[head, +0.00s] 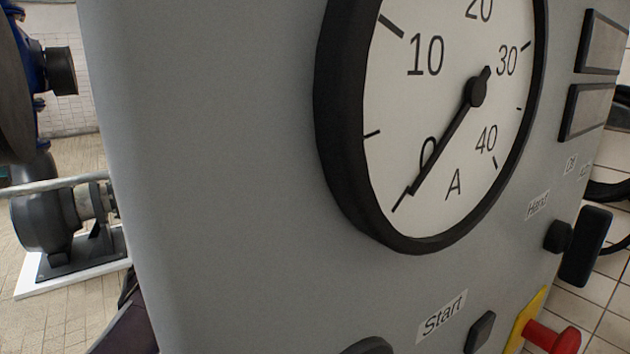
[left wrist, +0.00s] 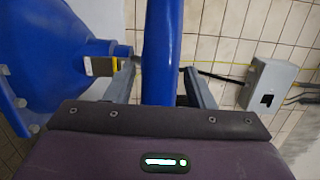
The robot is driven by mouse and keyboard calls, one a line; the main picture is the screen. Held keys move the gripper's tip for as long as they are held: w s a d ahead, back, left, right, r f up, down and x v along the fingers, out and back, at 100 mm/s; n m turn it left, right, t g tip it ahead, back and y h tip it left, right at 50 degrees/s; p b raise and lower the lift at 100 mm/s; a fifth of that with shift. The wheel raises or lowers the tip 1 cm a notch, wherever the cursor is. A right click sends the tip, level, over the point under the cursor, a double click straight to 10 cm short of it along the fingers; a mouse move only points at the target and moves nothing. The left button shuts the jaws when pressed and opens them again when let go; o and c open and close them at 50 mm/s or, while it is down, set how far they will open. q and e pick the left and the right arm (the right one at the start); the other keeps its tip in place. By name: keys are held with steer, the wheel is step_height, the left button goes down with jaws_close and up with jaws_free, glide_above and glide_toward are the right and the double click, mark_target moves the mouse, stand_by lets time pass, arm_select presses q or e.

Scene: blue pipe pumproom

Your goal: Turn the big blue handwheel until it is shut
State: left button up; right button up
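In the left wrist view, a smooth blue bar (left wrist: 161,50) runs upright between the two fingers of my left gripper (left wrist: 160,78). It may be part of the big blue handwheel, but I cannot tell, since no whole wheel shows. The fingers are apart on either side of the bar, with a narrow gap visible at the left finger. The bar's lower end is hidden behind the gripper body. In the head view no handwheel and no fingertips show. My right gripper is in neither view.
A grey cabinet with an ammeter (head: 440,130), a black button (head: 480,332) and a red knob (head: 552,338) fills the head view. A grey motor (head: 45,215) stands left. In the wrist view, a large blue casing (left wrist: 60,50) is left and a grey box (left wrist: 268,85) right.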

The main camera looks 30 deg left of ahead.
arm_select(q)
steer(key=shift+f, duration=0.1)
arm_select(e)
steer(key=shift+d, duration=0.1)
arm_select(q)
steer(key=shift+s+a+f, duration=0.1)
steer(key=shift+s+a, duration=0.05)
steer(key=shift+s, duration=0.25)
steer(key=b+v, duration=0.1)
steer(key=v, duration=0.6)
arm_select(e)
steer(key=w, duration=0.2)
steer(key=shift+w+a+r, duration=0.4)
arm_select(q)
steer(key=shift+c, duration=0.4)
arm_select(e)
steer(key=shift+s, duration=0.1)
